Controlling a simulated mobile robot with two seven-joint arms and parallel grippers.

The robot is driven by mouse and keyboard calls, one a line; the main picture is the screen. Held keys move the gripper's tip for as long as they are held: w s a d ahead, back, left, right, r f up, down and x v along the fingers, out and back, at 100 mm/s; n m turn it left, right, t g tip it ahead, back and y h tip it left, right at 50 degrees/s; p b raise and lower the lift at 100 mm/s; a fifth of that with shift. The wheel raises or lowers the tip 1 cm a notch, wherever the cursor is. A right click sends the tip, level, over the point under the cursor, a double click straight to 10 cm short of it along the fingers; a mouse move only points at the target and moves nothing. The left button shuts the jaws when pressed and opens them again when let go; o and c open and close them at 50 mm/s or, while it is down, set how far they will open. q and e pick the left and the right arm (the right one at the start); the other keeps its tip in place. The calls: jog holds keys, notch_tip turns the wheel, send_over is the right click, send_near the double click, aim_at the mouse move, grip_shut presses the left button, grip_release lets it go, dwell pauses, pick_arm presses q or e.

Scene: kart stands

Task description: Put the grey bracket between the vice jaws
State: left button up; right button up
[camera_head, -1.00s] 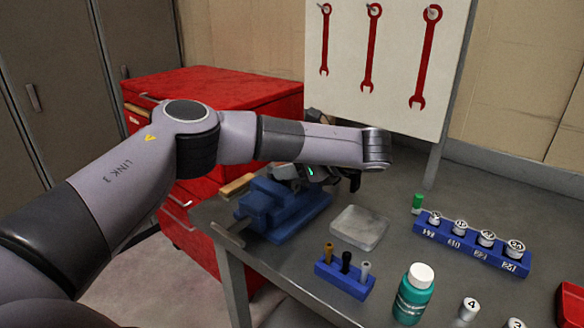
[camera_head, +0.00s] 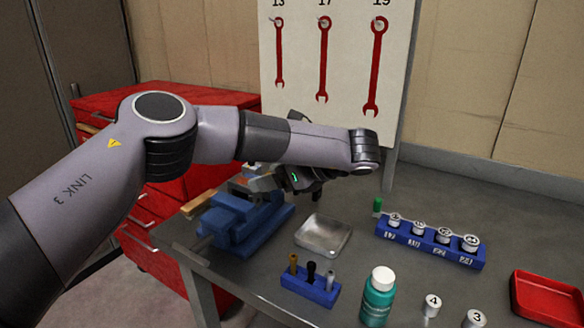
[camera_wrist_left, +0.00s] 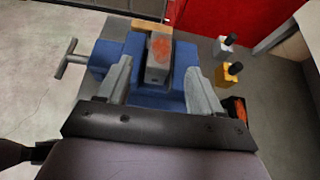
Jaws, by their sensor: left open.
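The blue vice (camera_head: 238,222) stands at the table's left edge; it also shows in the left wrist view (camera_wrist_left: 102,56), its grey handle on the left. A grey piece with an orange-red top, which looks like the grey bracket (camera_wrist_left: 156,68), stands at the middle of the vice. Whether both jaws touch it I cannot tell. My left gripper (camera_wrist_left: 158,72) is open, its two grey fingers apart on either side of the piece with gaps. In the head view the left gripper (camera_head: 268,181) is over the vice and partly hidden by my arm. My right gripper is out of view.
A metal tray (camera_head: 323,235), a blue tool holder (camera_head: 310,287), a teal bottle (camera_head: 377,298) and a blue socket rack (camera_head: 430,243) stand right of the vice. A red tray (camera_head: 546,297) is at far right. A red cabinet (camera_head: 165,195) and a wrench board (camera_head: 345,60) stand behind.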

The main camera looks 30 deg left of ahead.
pick_arm(q)
jog(key=v, duration=0.6)
jog(key=shift+d, duration=0.15)
dwell(0.3)
